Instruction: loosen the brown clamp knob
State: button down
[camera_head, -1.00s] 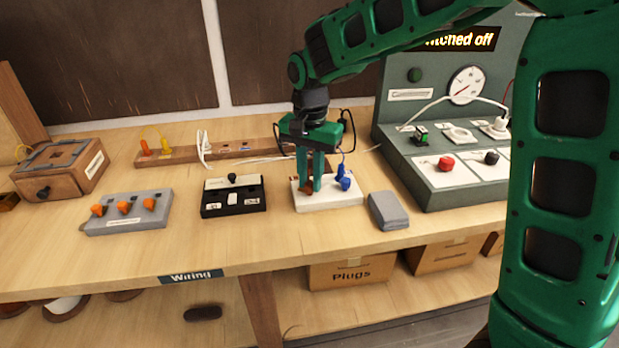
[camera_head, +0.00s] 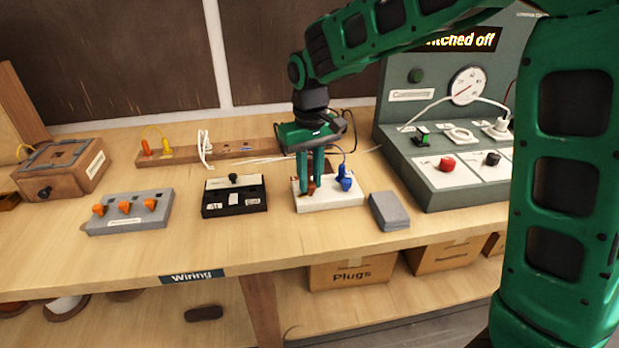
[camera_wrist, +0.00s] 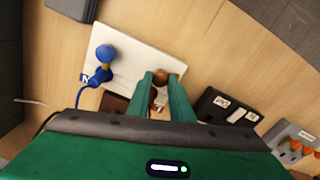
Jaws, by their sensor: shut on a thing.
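The brown clamp knob (camera_head: 311,187) is on the white block (camera_head: 335,203), left of the blue knob (camera_head: 346,184). My gripper (camera_head: 311,190) points down at the block, with its two green fingers on either side of the brown knob and shut on it. In the wrist view the fingertips (camera_wrist: 161,76) reach the block's edge, and brown (camera_wrist: 166,78) shows between them. The fingers partly hide the knob. The blue knob (camera_wrist: 105,53) and a blue wire stand clear of the fingers in that view.
A black switch box (camera_head: 234,207) stands left of the white block, and a grey block (camera_head: 389,211) stands to its right. A grey box with orange knobs (camera_head: 128,222) is farther left. The green-grey test panel (camera_head: 440,185) rises at right. Bare tabletop lies in front.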

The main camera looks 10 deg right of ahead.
jog(key=n, duration=0.7)
jog(key=shift+w+r, duration=0.15)
jog(key=shift+w, duration=0.05)
jog(key=n, duration=0.3)
jog(key=shift+n, duration=2)
jog(key=c, duration=1.8)
grip_release()
jog(key=shift+c, duration=0.2)
jog(key=shift+s, duration=0.1)
jog(key=shift+n, duration=0.3)
jog(key=shift+s, duration=0.1)
